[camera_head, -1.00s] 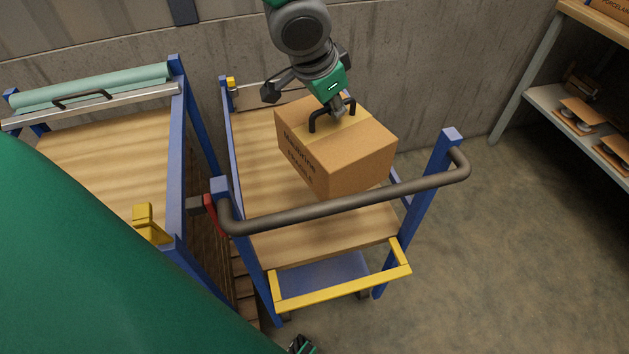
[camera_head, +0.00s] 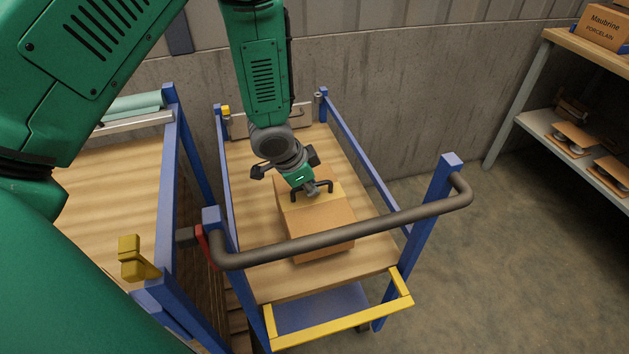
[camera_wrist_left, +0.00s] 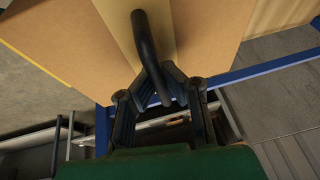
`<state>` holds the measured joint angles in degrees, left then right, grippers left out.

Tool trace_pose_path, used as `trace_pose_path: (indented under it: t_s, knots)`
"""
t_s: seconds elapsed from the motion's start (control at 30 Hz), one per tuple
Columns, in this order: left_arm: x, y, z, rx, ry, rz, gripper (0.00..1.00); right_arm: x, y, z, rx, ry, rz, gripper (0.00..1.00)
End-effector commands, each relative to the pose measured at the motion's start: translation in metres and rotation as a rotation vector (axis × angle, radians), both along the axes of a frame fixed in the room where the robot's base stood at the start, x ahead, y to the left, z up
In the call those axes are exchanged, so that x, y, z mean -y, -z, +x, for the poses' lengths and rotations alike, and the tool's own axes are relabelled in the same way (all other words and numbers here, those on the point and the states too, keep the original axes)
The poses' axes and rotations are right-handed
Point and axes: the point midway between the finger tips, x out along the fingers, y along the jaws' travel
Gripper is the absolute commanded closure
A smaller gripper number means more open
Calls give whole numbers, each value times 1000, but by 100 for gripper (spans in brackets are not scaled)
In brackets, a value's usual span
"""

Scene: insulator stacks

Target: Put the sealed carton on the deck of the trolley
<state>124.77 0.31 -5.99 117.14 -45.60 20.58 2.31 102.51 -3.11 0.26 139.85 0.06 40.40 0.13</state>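The sealed carton (camera_head: 318,219) is a brown box with a tape strip and a black handle on top. It is upright in the head view, low over the wooden deck of the trolley (camera_head: 250,190), within its blue posts. I cannot tell whether its underside touches the deck; the trolley's grey push bar crosses in front of it. My left gripper (camera_head: 313,190) is shut on the carton's handle, with the arm reaching down from above. In the left wrist view the dark handle (camera_wrist_left: 146,45) runs between the fingers. My right gripper is out of view.
A second wood-topped, blue-framed stand (camera_head: 110,190) with a yellow bracket (camera_head: 135,258) is close on the left. A concrete wall (camera_head: 400,110) runs behind. A shelf (camera_head: 545,122) with a labelled box (camera_head: 603,27) stands at right. The floor right of the trolley is clear.

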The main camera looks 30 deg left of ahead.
Motion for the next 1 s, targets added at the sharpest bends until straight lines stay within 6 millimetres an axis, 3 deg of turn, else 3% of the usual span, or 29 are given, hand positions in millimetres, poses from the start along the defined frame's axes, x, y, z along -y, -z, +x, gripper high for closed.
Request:
trace_pose_path:
  t_s: [0.33,0.73,0.77,0.8,0.83,1.0]
  knots:
    - [3,34,1,2,2,3,100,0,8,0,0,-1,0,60]
    - [1,38,2,4,1,0,100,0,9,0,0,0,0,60]
    - [1,40,0,-1,1,1,94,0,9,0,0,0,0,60]
    - [1,39,0,0,1,0,80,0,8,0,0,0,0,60]
    - [1,39,0,-1,1,1,74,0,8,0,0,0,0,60]
    - [1,39,0,-1,1,1,74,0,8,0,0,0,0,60]
